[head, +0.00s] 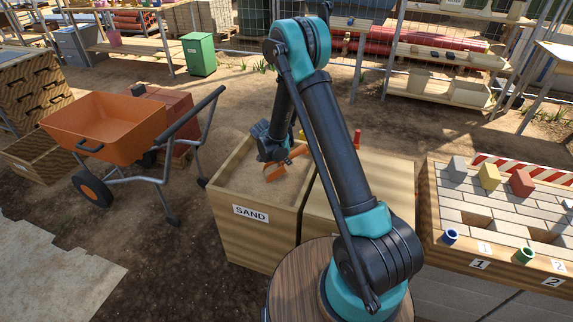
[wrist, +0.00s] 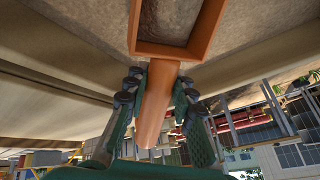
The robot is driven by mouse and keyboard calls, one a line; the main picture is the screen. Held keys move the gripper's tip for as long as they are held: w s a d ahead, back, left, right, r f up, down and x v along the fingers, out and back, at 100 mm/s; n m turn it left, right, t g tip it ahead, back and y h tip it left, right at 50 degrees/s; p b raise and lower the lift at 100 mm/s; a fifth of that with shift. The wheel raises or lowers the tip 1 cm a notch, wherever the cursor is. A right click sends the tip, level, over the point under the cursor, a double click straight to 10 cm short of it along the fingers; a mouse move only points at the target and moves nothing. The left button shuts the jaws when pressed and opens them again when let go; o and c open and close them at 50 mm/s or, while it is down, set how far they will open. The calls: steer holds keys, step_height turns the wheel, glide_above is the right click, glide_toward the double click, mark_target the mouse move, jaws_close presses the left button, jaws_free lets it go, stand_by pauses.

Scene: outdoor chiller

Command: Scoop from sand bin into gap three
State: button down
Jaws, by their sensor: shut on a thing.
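The sand bin (head: 250,213) is a wooden box labelled SAND, with pale sand (head: 240,180) inside. My gripper (head: 276,158) is down at the bin's opening, shut on the handle of an orange scoop (head: 287,168). In the wrist view, my gripper (wrist: 158,85) has its fingers on both sides of the scoop's handle (wrist: 157,105). The scoop's square pan (wrist: 196,50) has a brown, grainy inside; I cannot tell if that is a load of sand. The paver bed (head: 495,215) at right shows dark gaps and labels 1 and 2; no label 3 is in view.
A wooden box (head: 385,185) stands between the bin and the paver bed, partly behind my arm. Grey, yellow and red blocks (head: 521,183) sit on the pavers. An orange wheelbarrow (head: 105,125) stands left.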

steer(key=shift+r, duration=5.15)
